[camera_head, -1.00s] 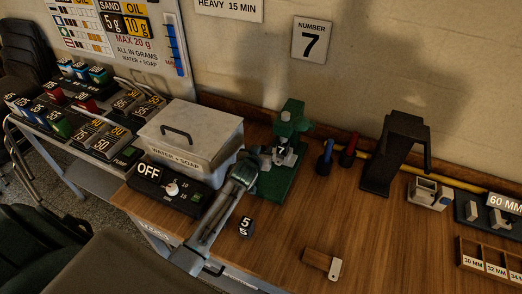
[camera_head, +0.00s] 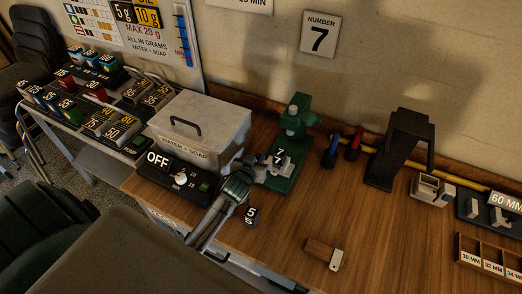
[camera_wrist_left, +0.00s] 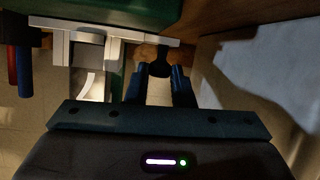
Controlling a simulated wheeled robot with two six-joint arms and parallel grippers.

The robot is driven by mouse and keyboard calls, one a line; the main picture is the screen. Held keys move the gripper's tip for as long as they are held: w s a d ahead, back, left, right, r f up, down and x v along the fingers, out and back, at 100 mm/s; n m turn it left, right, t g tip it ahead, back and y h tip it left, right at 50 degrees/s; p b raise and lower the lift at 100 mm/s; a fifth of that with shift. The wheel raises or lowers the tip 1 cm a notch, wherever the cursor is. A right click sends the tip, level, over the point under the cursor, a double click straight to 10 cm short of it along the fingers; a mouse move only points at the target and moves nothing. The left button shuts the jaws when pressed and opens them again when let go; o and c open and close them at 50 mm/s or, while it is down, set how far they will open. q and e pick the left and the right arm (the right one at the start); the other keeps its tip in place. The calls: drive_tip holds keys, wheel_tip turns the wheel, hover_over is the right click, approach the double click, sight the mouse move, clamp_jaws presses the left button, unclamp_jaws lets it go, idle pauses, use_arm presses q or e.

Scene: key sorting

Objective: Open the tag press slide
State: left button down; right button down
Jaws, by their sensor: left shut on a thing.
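The green tag press (camera_head: 282,178) stands on the wooden bench, right of the lidded metal box. A pale part marked 7 (camera_head: 279,157) shows at its middle. My left gripper (camera_head: 252,164) is low at the press's left side. In the left wrist view, its two blue fingers (camera_wrist_left: 160,84) are shut on a dark knob (camera_wrist_left: 160,65) at the edge of a white slide plate (camera_wrist_left: 105,31) under the green body (camera_wrist_left: 110,12). The exact finger contact is dim. My right gripper is not in view.
The metal box (camera_head: 205,125) and a control panel marked OFF (camera_head: 160,178) crowd my left arm. A black block marked 5 (camera_head: 252,216) and a wood-and-white piece (camera_head: 322,252) lie in front. A black stand (camera_head: 398,150) is at right. The middle bench is fairly clear.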

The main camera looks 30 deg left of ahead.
use_arm(q)
drive_tip(key=c, duration=1.5)
unclamp_jaws()
drive_tip(key=shift+o, duration=1.2)
drive_tip(key=p+v, duration=0.5)
drive_tip(key=v, duration=0.7)
